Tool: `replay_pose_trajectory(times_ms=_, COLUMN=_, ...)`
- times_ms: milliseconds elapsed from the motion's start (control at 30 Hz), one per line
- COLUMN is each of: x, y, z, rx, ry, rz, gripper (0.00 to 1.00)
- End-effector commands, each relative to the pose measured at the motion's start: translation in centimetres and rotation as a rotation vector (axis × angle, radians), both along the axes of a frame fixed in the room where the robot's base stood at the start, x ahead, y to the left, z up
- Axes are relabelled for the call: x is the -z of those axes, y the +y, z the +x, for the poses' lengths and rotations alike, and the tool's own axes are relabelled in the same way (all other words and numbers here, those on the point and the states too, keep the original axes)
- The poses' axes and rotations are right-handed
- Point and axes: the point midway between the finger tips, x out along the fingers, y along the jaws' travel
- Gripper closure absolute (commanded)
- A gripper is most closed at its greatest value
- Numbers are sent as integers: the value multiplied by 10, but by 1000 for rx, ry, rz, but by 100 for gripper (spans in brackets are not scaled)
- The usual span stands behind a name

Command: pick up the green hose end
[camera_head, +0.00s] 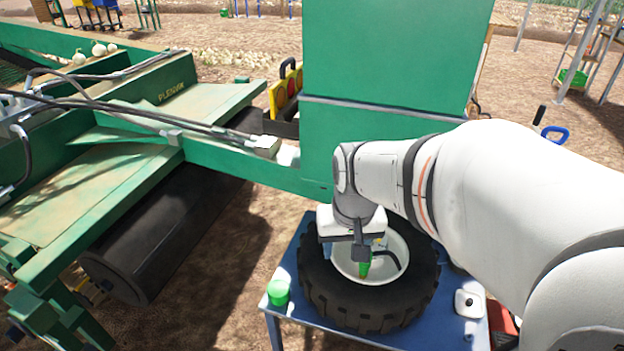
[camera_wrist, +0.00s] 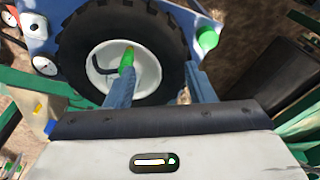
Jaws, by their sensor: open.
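The green hose end (camera_head: 364,266) is in the white hub (camera_head: 345,269) of a black tyre, with a dark curved hose beside it. In the wrist view the green hose end (camera_wrist: 127,59) stands just beyond the tip of the left finger, which seems to hide its lower part. My gripper (camera_head: 343,248) is above the hub with its fingers pointing down. In the wrist view my gripper (camera_wrist: 160,84) is open, with two blue-grey fingers wide apart and nothing between them. Whether the left finger touches the hose end I cannot tell.
The tyre (camera_head: 318,290) lies on a blue table (camera_head: 400,339). A green cup (camera_head: 278,293) stands at the table's left corner, and a white gauge-like item (camera_head: 469,303) lies at the right. A green farm machine (camera_head: 395,60) rises close behind and to the left.

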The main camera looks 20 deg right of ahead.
Motion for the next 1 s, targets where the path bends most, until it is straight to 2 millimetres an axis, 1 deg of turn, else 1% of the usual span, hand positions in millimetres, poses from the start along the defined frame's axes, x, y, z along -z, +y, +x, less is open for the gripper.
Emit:
replay_pose_trajectory(times_ms=33, x=6, y=-11, z=14, rx=54, ry=29, rz=7, gripper=51)
replay_pose_trajectory(times_ms=100, x=17, y=-25, z=30, rx=129, ry=56, rz=15, gripper=51)
replay_pose_trajectory(times_ms=200, x=34, y=-45, z=50, rx=227, ry=89, rz=27, gripper=51)
replay_pose_trajectory(times_ms=300, x=51, y=-63, z=65, rx=308, ry=118, rz=36, gripper=51)
replay_pose_trajectory(times_ms=400, x=65, y=-76, z=74, rx=367, ry=137, rz=43, gripper=51)
replay_pose_trajectory(times_ms=500, x=74, y=-85, z=79, rx=404, ry=147, rz=47, gripper=51)
replay_pose_trajectory(times_ms=633, x=86, y=-88, z=81, rx=418, ry=153, rz=48, gripper=51)
replay_pose_trajectory(times_ms=867, x=112, y=-89, z=78, rx=418, ry=155, rz=49, gripper=51)
replay_pose_trajectory(times_ms=1000, x=133, y=-92, z=74, rx=419, ry=156, rz=49, gripper=51)
